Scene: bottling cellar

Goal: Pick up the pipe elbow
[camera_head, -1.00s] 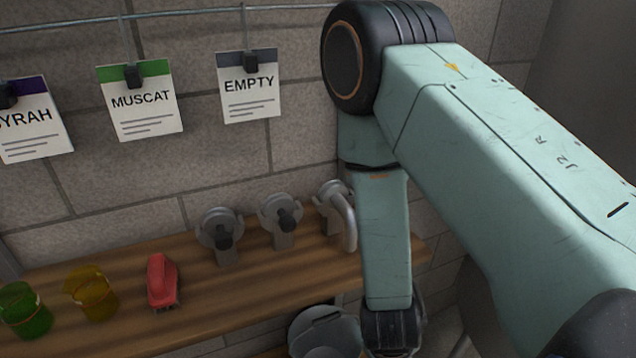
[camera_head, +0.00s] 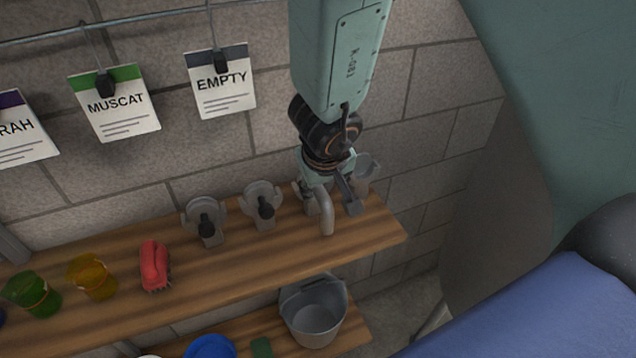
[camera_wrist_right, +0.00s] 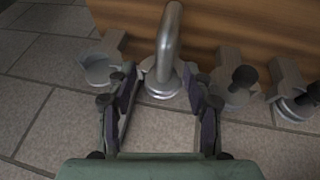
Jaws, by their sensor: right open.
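The pipe elbow (camera_head: 326,212) is a shiny grey bent tube on the wooden shelf, near its right end. In the right wrist view the pipe elbow (camera_wrist_right: 170,38) has a round flange at its near end, between the fingertips. My right gripper (camera_head: 328,194) is open at the elbow and partly hides it in the head view. In the wrist view the right gripper (camera_wrist_right: 163,84) has one dark finger on each side of the flange, with visible gaps. I cannot tell whether either finger touches it. My left gripper is not in view.
Two grey fittings with dark knobs (camera_head: 206,222) (camera_head: 262,207) stand left of the elbow; another grey fitting (camera_head: 367,168) is close right. A red brush (camera_head: 154,266), yellow cup (camera_head: 92,278) and green cup (camera_head: 33,295) stand farther left. A grey bucket (camera_head: 314,318) is below. The stone wall (camera_head: 140,190) is behind.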

